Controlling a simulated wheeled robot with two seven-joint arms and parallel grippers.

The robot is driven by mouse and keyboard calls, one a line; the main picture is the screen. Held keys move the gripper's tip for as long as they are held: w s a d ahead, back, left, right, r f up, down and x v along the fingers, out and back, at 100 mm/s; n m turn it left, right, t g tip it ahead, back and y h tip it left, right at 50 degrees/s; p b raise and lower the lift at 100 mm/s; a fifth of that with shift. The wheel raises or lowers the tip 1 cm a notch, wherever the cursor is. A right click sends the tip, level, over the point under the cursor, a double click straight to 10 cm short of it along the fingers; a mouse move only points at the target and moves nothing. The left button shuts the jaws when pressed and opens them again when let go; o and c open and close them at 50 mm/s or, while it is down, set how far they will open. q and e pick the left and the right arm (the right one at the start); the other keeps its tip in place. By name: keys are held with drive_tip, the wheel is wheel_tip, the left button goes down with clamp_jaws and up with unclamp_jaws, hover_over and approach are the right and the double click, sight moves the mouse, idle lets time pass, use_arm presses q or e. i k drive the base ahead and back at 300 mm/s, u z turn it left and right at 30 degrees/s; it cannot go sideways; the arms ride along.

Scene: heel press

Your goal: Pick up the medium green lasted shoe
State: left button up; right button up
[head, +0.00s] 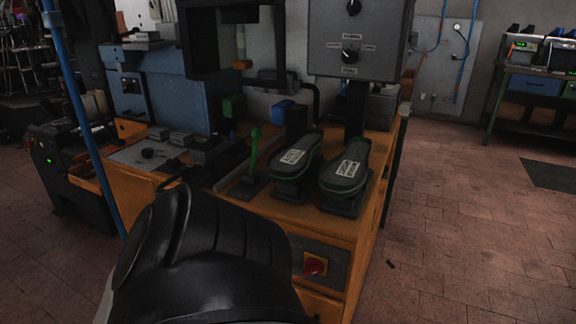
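Two dark shoe-shaped pieces with white labels sit side by side on stands on the orange bench (385,150). The left shoe-shaped piece (300,158) and the right shoe-shaped piece (345,168) both show thin green edging. They look similar in size, and I cannot tell which is the medium green lasted shoe. Their labels are too small to read. A large black glossy shape (215,250), perhaps part of my arm, fills the lower left foreground and hides the front left of the bench. No gripper fingers show.
A green lever (254,150) stands left of the shoe-shaped pieces. A grey control panel (360,40) with knobs rises behind them. A red and yellow switch (315,264) is on the bench front. A blue machine (160,85) stands behind. Open floor (460,230) lies to the right.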

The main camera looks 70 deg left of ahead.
sight(343, 178)
drive_tip(key=u, duration=2.4)
